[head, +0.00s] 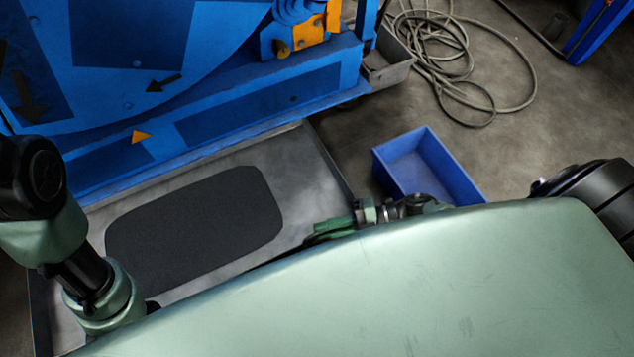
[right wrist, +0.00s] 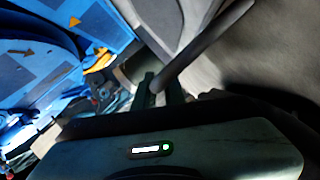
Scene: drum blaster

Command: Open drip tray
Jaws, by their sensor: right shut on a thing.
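The drip tray (head: 318,170) is a flat grey metal tray with a dark rounded patch (head: 195,225) on it. In the head view it sticks out from under the blue machine. My right gripper (head: 322,232) is at the tray's near right edge, partly hidden behind my pale green body. In the right wrist view, its dark fingers (right wrist: 160,92) are shut on a thin grey bar (right wrist: 205,45) that looks like the tray's edge or handle. My left arm comes in at the left over the tray. Its gripper is hidden behind my body.
The blue machine (head: 250,110) with orange parts stands behind the tray. A blue open bin (head: 420,165) is on the floor to the right of the tray. A coiled grey cable (head: 445,60) lies at the upper right. Some bare floor shows between the bin and cable.

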